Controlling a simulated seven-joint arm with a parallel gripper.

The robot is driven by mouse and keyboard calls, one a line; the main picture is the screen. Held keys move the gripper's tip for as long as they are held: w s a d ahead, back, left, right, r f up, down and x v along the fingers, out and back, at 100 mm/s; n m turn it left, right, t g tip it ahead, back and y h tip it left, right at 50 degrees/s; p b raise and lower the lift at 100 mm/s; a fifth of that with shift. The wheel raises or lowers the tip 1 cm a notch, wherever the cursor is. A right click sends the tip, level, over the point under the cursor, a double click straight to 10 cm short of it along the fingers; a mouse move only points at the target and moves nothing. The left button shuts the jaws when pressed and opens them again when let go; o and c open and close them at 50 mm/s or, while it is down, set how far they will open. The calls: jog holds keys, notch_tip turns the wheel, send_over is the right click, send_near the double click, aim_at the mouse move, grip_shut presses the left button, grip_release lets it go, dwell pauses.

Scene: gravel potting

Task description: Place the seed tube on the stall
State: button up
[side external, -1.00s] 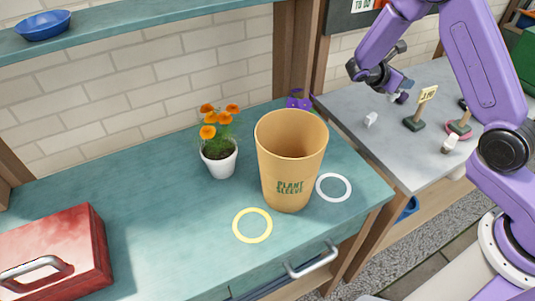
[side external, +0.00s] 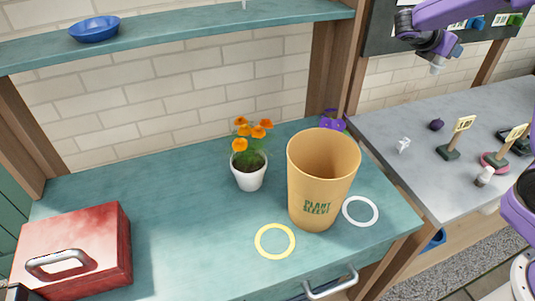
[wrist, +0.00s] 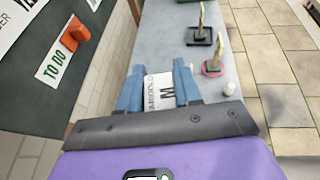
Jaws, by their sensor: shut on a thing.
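The grey table (side external: 385,130), which looks like the stall, lies below and carries small sign stands (side external: 456,140) and (side external: 512,138).
The grey table also holds a crumpled white piece (side external: 403,145), a dark round item (side external: 437,124) and a white bottle (side external: 484,176). The teal bench (side external: 170,220) carries a plant sleeve (side external: 318,185), marigold pot (side external: 249,178) and red toolbox (side external: 75,245). A dark board (wrist: 40,80) hangs on the wall.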

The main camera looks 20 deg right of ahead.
jog(key=a+n+t+y, duration=0.6)
jog(key=a+n, duration=0.1)
jog(key=a, duration=1)
jog(key=a+n+t+y, duration=0.5)
jog(key=a+n+t, duration=0.15)
jog(key=a, duration=1.15)
jog(key=s+a+n+g+y, duration=0.5)
jog(key=s+a+n+y, duration=0.7)
jog(key=s+a, duration=0.85)
notch_tip(320, 180, down, 11)
jog(key=s+d, duration=0.1)
jog(key=shift+s, duration=0.2)
